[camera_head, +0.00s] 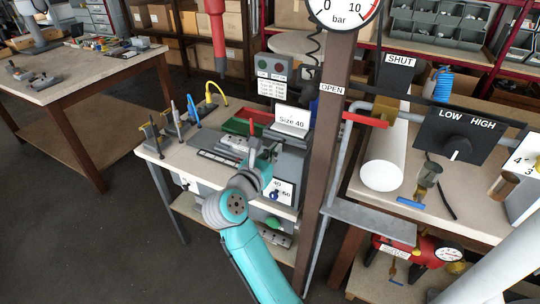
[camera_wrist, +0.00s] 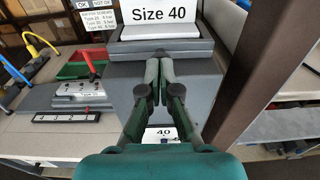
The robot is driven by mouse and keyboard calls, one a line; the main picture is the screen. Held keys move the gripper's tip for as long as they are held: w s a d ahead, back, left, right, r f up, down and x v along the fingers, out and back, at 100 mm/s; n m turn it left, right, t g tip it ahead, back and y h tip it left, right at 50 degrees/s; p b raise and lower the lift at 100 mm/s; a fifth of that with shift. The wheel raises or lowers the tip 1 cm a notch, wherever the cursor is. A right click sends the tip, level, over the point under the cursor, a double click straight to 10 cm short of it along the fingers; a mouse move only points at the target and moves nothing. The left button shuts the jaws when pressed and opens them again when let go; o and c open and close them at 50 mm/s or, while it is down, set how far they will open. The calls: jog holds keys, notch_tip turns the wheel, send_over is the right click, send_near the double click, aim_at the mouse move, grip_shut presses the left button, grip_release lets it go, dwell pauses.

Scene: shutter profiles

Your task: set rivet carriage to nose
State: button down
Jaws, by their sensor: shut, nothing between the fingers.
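My gripper (camera_head: 262,147) is over the front of the grey machine on the middle bench. In the wrist view my gripper (camera_wrist: 160,58) is shut and empty, its two fingers side by side before the grey block (camera_wrist: 205,85) under the "Size 40" sign (camera_wrist: 160,14). That sign also shows in the head view (camera_head: 291,122). A white label reading "40" (camera_wrist: 160,134) shows low between the fingers; in the head view a "40 60" plate (camera_head: 284,188) is on the machine's front. I cannot tell which part is the rivet carriage or the nose; my arm hides part of the front.
A brown post (camera_head: 327,140) stands close on the right of the machine. Left of my gripper are a numbered strip (camera_wrist: 75,117), a grey plate (camera_wrist: 84,93) with a red lever, and red and green trays. A red tool (camera_head: 217,35) hangs above the bench.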

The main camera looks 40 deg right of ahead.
aim_at(282, 139)
jog(key=shift+d, duration=0.1)
jog(key=shift+r+x, duration=0.15)
jog(key=shift+x, duration=1.2)
jog(key=shift+r+x, duration=0.15)
jog(key=shift+x, duration=1.2)
jog(key=shift+w, duration=0.1)
